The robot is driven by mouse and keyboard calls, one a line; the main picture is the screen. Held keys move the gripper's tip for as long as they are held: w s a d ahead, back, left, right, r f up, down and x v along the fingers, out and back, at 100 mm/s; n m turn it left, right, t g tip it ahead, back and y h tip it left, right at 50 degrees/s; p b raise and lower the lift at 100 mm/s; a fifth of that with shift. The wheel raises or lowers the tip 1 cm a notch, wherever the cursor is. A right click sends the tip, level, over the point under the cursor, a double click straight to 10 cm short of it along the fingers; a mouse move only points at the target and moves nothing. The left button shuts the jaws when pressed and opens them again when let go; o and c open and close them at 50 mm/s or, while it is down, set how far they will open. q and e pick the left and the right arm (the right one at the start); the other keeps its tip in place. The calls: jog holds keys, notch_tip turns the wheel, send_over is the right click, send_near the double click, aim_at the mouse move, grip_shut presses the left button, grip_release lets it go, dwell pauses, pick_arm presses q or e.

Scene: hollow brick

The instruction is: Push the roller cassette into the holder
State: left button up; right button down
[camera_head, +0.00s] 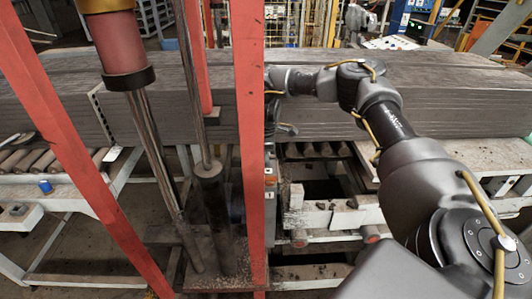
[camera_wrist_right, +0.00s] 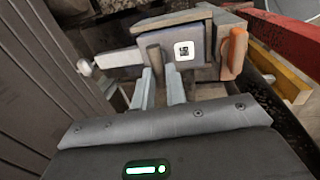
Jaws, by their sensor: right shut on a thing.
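In the right wrist view my right gripper (camera_wrist_right: 162,78) is shut on a brown upright handle (camera_wrist_right: 153,56). The handle stands in front of a grey block with a white square label (camera_wrist_right: 184,50), which looks like the roller cassette. A pale bar (camera_wrist_right: 119,57) with a rounded end sticks out to its left. The cassette sits against a brownish frame (camera_wrist_right: 205,17) that may be the holder; how deep it sits cannot be told. In the head view the right wrist (camera_head: 285,82) reaches behind a red post, which hides most of the gripper and cassette. My left gripper is not in view.
An orange block (camera_wrist_right: 235,52) stands right of the cassette, with a red beam (camera_wrist_right: 285,38) beyond. In the head view red posts (camera_head: 249,120) and a piston (camera_head: 122,50) stand close in front. A long grey slab (camera_head: 440,95) lies behind the wrist.

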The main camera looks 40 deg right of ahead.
jog(key=shift+f, duration=0.1)
jog(key=c, duration=1.3)
grip_release()
jog(key=shift+c, duration=0.2)
jog(key=shift+r, duration=0.25)
notch_tip(320, 180, up, 10)
jog(key=s+a+b, duration=0.1)
jog(key=b, duration=0.1)
jog(key=shift+s+r, duration=0.15)
jog(key=shift+s, duration=0.2)
